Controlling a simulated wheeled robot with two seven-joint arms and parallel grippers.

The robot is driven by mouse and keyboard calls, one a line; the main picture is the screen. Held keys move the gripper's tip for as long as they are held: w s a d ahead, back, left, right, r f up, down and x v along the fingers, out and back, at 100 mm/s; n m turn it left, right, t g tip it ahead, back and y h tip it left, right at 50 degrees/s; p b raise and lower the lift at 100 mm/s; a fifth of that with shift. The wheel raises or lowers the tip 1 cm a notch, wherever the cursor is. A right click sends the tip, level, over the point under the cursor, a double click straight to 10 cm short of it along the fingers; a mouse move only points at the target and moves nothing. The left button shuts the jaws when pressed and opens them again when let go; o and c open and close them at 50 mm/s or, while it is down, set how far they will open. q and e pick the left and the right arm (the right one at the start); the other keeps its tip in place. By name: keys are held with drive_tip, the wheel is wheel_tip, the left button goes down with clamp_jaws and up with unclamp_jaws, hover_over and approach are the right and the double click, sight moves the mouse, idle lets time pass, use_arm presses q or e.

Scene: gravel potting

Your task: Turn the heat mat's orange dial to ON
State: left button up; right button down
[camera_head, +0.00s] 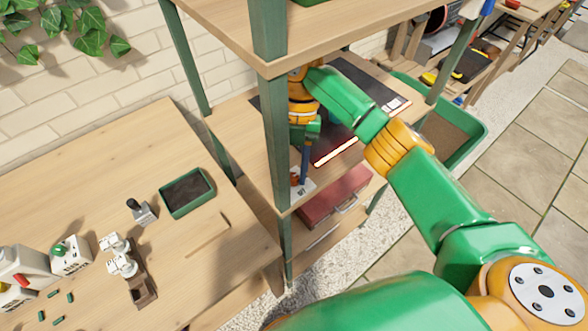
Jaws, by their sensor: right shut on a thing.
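The heat mat (362,76) is a dark sheet on the middle shelf, with a bright glowing strip along its front edge. A small white control box (307,187) stands at the shelf's front edge, just behind the green post. A bit of the orange dial (294,181) shows on it; the post and my gripper hide the rest, so its setting cannot be read. My right gripper (303,181) points down at the box with its dark fingers shut on the dial. The post covers part of my wrist and gripper. My left gripper is out of view.
The green shelf post (275,130) stands close in front of my right gripper. An upper shelf (340,25) hangs above. A red box (335,195) lies below. The wooden bench (200,245) at left holds a dark-filled green tray (187,192) and several small items.

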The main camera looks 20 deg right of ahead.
drive_tip(key=shift+r, duration=0.1)
drive_tip(key=c, duration=0.6)
unclamp_jaws()
